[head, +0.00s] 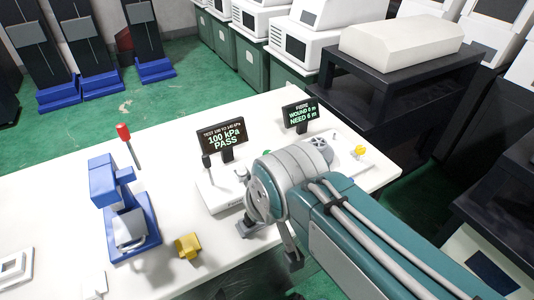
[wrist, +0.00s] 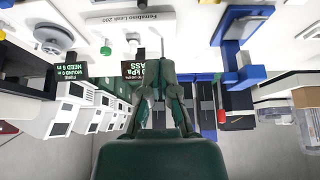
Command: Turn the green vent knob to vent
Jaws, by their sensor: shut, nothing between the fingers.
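The leak test station is a white base (head: 212,196) on the white table, with a dark display (head: 221,136) reading "100 kPa PASS". A small green knob-like part (head: 267,153) shows just above my arm in the head view.
A blue press-like fixture (head: 104,188) with a red-tipped lever (head: 123,132) and a yellow block (head: 188,246) stand to the left. A second display (head: 300,115) reads "WOUND 0 m". A yellow knob (head: 361,150) is at right.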

